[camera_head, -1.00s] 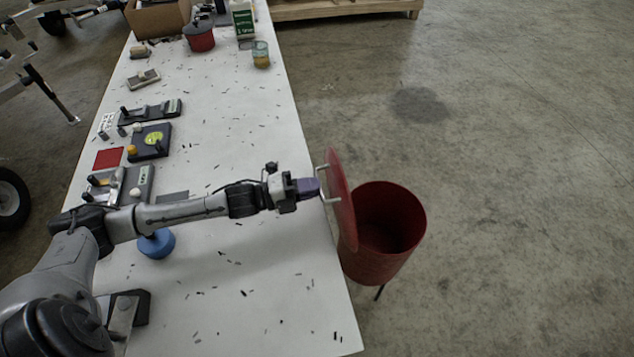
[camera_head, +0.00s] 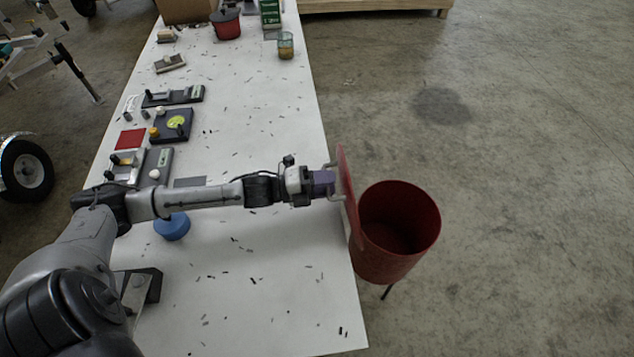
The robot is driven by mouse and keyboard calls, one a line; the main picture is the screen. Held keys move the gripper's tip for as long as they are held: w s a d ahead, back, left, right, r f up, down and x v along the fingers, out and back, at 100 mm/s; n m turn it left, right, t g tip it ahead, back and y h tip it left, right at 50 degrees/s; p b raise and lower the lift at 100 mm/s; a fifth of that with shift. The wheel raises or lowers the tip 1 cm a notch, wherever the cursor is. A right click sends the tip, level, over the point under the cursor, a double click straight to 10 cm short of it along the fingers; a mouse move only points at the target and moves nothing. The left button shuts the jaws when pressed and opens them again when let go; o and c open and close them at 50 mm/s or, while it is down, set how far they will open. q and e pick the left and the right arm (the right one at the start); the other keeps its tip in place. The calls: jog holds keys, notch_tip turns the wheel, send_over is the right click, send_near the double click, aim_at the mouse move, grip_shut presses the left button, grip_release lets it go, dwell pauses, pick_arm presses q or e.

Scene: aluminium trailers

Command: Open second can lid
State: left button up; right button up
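The red can (camera_head: 404,262) stands upright on the floor side of the white table's right edge, and its dark inside shows. Its red lid (camera_head: 348,200) stands upright, nearly edge-on, at the left rim of the can, with the mouth uncovered. A pale lid handle (camera_head: 339,197) sticks out from the lid's left face. My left gripper (camera_head: 329,183) reaches across the table, with its purple fingers at the handle. The fingers look like one block, so whether they grip the handle or only touch it is unclear. My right gripper is not in view.
The white table (camera_head: 260,290) holds a blue round object (camera_head: 172,227) under my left arm and several small devices along its left side. A red pot (camera_head: 226,24) and a glass jar (camera_head: 286,46) stand at the far end. The floor right of the can is clear.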

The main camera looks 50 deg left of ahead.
pick_arm(q)
jog(key=shift+s+a, duration=0.1)
jog(key=p+v, duration=0.3)
jog(key=v, duration=1)
jog(key=shift+s+a, duration=0.2)
jog(key=shift+f, duration=0.1)
dwell(0.5)
